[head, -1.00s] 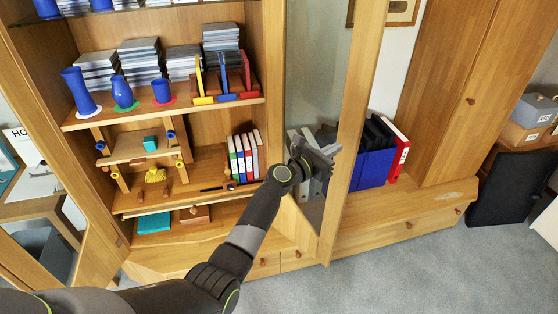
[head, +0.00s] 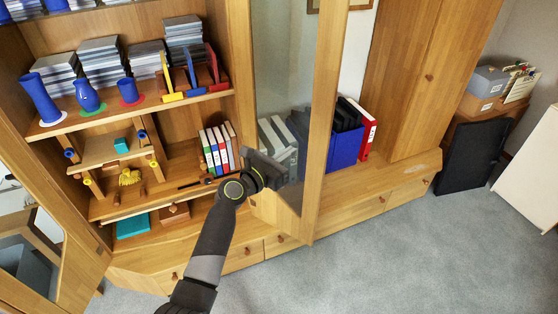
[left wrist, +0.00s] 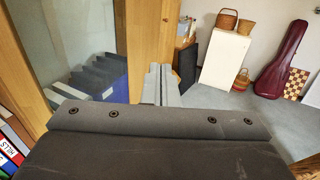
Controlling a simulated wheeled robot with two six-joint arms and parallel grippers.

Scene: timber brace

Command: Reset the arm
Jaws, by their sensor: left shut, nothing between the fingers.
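My left arm comes up from the bottom of the head view. Its dark gripper (head: 278,168) is shut and empty, in front of the glass door (head: 283,60) of the wooden cabinet; I cannot tell how close it is to the glass. In the left wrist view the grey fingers (left wrist: 165,85) lie together, pointing away over the carpet, with nothing held. The wide dark gripper body fills the bottom of that view. My right gripper is not in view.
The open cabinet shelf (head: 150,112) holds blue vases, stacks and books. A small wooden frame (head: 112,152) with blue and yellow pegs stands inside. A blue box (head: 343,150) and red binder (head: 368,135) are right of the door. Grey carpet (head: 400,255) is clear at lower right.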

